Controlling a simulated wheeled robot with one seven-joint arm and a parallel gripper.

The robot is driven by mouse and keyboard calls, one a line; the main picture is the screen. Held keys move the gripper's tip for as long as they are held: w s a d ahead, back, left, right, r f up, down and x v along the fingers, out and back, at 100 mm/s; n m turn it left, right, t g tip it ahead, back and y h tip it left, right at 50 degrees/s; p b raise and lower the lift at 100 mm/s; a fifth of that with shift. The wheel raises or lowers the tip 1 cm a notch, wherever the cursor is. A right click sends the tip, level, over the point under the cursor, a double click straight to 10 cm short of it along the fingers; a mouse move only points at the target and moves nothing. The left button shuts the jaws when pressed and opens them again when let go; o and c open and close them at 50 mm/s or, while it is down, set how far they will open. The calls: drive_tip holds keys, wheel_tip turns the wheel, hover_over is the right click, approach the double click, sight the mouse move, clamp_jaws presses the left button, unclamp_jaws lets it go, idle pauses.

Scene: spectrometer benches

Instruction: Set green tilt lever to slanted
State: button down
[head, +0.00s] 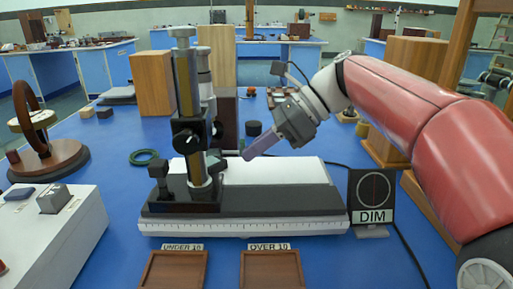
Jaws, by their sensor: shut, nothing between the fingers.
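An upright instrument with a dark column (184,85) stands on a dark rail over a long white base (245,225) with a scale along its front edge. A small grey-green piece (214,164) shows low on the column's right side. It may be the green tilt lever, but its angle is too small to tell. My gripper (246,154) comes in from the right, pointing down and left. Its fingers are shut and empty, just right of that piece and above the base. I cannot tell whether they touch it.
A DIM sign (374,200) stands right of the base. Two brown trays (272,270) lie in front, labelled UNDER 10 and OVER 10. A white box with switches (60,235) and a wooden wheel stand (48,160) are left. A green ring (143,157) lies behind. Wooden blocks (153,82) stand farther back.

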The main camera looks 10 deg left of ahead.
drive_tip(key=shift+r, duration=0.8)
